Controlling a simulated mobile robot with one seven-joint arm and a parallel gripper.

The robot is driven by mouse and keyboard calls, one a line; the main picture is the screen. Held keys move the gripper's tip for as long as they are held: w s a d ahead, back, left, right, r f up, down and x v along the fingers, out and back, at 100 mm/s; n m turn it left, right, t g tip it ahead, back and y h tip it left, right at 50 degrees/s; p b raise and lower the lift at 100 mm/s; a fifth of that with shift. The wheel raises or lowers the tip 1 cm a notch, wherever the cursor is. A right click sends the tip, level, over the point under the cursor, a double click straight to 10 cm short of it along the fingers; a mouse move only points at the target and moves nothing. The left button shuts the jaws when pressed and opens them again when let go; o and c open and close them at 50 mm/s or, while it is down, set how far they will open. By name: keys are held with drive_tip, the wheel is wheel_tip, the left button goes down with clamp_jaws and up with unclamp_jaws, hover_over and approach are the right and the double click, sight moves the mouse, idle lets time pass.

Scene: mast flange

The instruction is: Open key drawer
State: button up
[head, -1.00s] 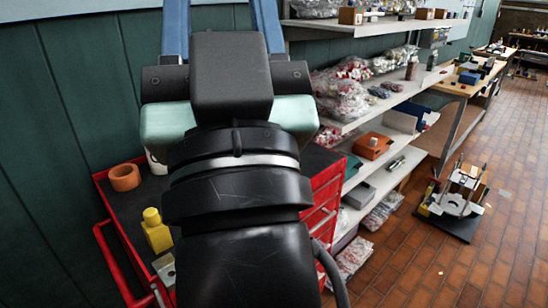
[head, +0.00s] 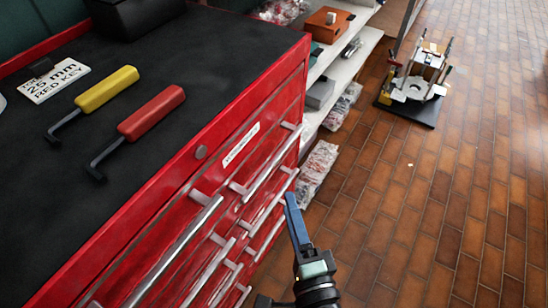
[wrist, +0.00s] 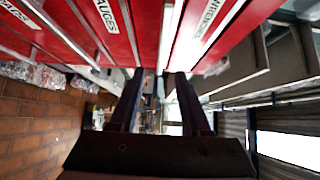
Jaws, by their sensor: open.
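The red tool cabinet (head: 75,268) fills the left of the head view, with drawers and pale bar handles on its front. A white label (head: 240,145) sits above the upper right handle (head: 268,160); its text is too small to read there. My gripper (head: 291,197) is open in front of the cabinet's right end, near the handles. In the wrist view, its two dark fingers (wrist: 157,78) point at the red drawer fronts, and a pale handle bar (wrist: 168,35) runs up between their tips. I cannot tell whether the fingers touch it.
A shelf (head: 340,85) stands beyond the cabinet. A fixture (head: 415,85) stands on the brick floor. The floor at right is clear.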

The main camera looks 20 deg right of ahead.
sight(277, 164)
drive_tip(key=w, duration=0.4)
drive_tip(key=w+d+p, duration=0.1)
drive_tip(key=w, duration=0.7)
drive_tip(key=shift+d+r+p, duration=0.15)
drive_tip(key=shift+d+p, duration=0.1)
drive_tip(key=shift+p, duration=0.15)
clamp_jaws()
idle(0.8)
